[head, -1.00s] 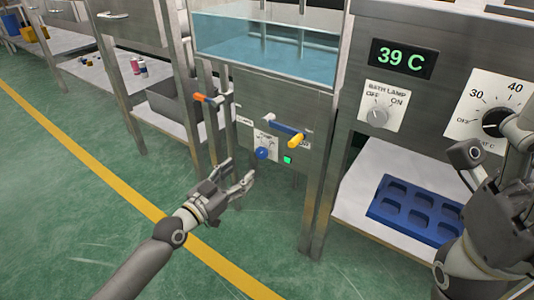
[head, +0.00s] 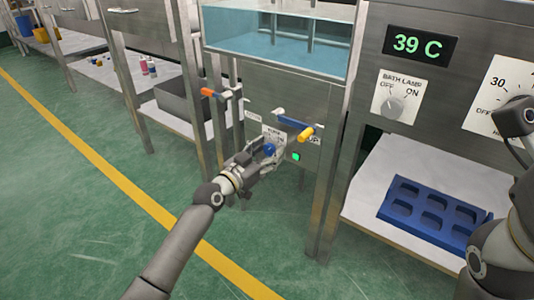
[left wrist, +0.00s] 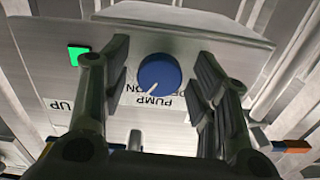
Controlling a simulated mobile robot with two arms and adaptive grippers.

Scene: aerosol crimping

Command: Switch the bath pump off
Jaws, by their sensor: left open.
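The blue pump knob (head: 269,150) sits on a white label plate on the steel front panel below the water bath. In the left wrist view the knob (left wrist: 159,73) shows with a white mark pointing down-left, towards the upside-down "ON" lettering. A lit green lamp (head: 296,157) is beside it and also shows in the left wrist view (left wrist: 77,55). My left gripper (head: 273,154) is open at the knob. In the left wrist view its fingers (left wrist: 160,85) stand on either side of the knob, with gaps visible. My right gripper is out of view; only part of my right arm shows.
A blue lever with a yellow grip (head: 306,133) sticks out just above and right of the knob. An orange-tipped valve handle (head: 208,92) is to the upper left. The bath lamp knob (head: 396,106) and a blue mould tray (head: 428,212) are to the right.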

